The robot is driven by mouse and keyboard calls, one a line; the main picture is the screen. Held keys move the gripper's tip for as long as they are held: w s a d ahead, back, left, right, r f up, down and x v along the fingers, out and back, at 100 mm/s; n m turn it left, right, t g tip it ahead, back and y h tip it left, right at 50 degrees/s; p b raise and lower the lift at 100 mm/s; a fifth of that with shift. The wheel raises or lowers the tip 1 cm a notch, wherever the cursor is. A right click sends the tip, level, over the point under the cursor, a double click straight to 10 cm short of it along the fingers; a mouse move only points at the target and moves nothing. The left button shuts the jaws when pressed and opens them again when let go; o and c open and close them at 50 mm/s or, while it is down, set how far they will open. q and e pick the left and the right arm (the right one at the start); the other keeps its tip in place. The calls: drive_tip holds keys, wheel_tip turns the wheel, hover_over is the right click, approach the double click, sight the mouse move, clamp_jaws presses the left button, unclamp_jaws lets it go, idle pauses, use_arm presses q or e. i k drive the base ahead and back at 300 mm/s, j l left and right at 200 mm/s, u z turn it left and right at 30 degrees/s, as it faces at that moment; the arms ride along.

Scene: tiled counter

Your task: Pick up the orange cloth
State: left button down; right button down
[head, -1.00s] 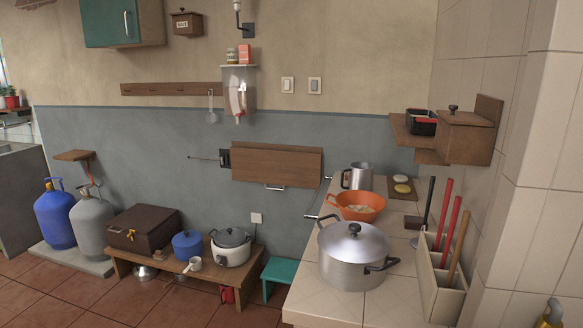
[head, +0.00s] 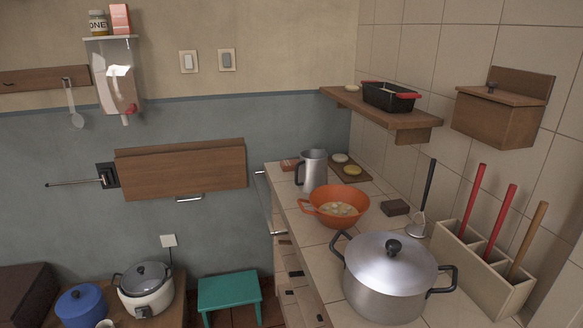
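I cannot make out an orange cloth in the head view. The orange thing I see is a bowl (head: 318,208) with side handles and pale pieces in it, on the tiled counter (head: 318,247). A small reddish-brown item (head: 290,165) lies at the counter's back left beside a metal jug (head: 314,170); I cannot tell what it is. Neither of my grippers is in view.
A large lidded pot (head: 385,280) fills the counter's front. A holder (head: 470,262) with red and wooden handles stands at its right. A wall shelf (head: 372,112) with a black pan overhangs the back. A green stool (head: 229,289) stands left of the counter.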

sight(287, 165)
drive_tip(key=z, duration=2.05)
drive_tip(key=u, duration=2.05)
drive_tip(key=i+j+u, duration=0.1)
drive_tip(key=i+j, duration=0.7)
